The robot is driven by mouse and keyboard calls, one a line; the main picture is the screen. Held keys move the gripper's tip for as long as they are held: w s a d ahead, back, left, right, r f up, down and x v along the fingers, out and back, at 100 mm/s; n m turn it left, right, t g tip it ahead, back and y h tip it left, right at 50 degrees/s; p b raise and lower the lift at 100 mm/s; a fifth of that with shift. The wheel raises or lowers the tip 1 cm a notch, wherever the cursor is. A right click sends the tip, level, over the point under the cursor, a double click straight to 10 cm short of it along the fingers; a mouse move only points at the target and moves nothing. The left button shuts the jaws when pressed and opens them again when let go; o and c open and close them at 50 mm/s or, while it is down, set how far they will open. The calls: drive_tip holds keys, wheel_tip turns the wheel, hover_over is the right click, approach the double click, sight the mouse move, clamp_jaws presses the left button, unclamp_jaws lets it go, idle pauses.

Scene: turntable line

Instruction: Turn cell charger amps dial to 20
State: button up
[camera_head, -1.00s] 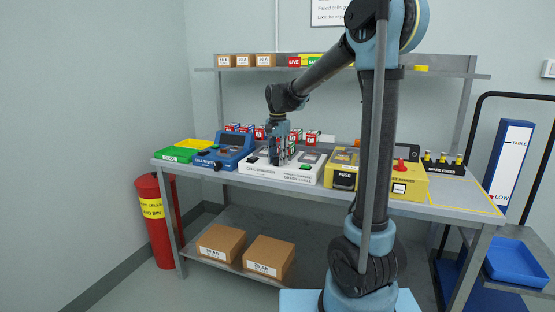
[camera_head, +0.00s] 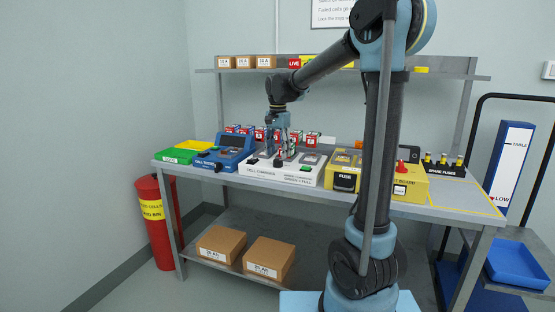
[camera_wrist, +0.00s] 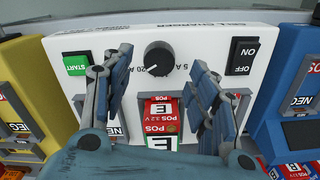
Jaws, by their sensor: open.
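The white cell charger (camera_head: 262,167) stands on the bench, left of centre. In the wrist view its white panel (camera_wrist: 100,45) carries a round black dial (camera_wrist: 159,58), with amp labels printed around it. A small white mark on the dial points to its lower left in that view, near the "20 A" print. My gripper (camera_wrist: 161,60) is open, with one finger on each side of the dial and apart from it. In the head view my gripper (camera_head: 281,152) hangs above the charger. Nothing is held.
The charger also has a green START button (camera_wrist: 76,65) and a black ON/OFF switch (camera_wrist: 242,56). Red-labelled cells (camera_wrist: 162,113) sit below the dial in the wrist view. A blue tester (camera_head: 230,150) stands left and a yellow fuse board (camera_head: 410,180) right.

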sight(278, 160)
wheel_tip(278, 160, up, 8)
drive_tip(key=shift+r, duration=0.15)
drive_tip(key=shift+w, duration=0.1)
drive_tip(key=s+d+f+n+t, duration=0.15)
drive_tip(key=s+d+f, duration=0.25)
drive_tip(key=s+d, duration=0.45)
drive_tip(key=s+d+f+n, duration=0.2)
drive_tip(key=s+d+f, duration=0.2)
drive_tip(key=s+d, duration=0.4)
drive_tip(key=s+d+f+n, duration=0.2)
drive_tip(key=s+f, duration=0.6)
drive_tip(key=s+d+f+n, duration=0.2)
drive_tip(key=s+d+f, duration=0.1)
drive_tip(key=s+f, duration=0.4)
drive_tip(key=shift+s+f+t, duration=0.35)
drive_tip(key=shift+f, duration=0.25)
drive_tip(key=shift+w+f, duration=0.2)
drive_tip(key=shift+w, duration=0.3)
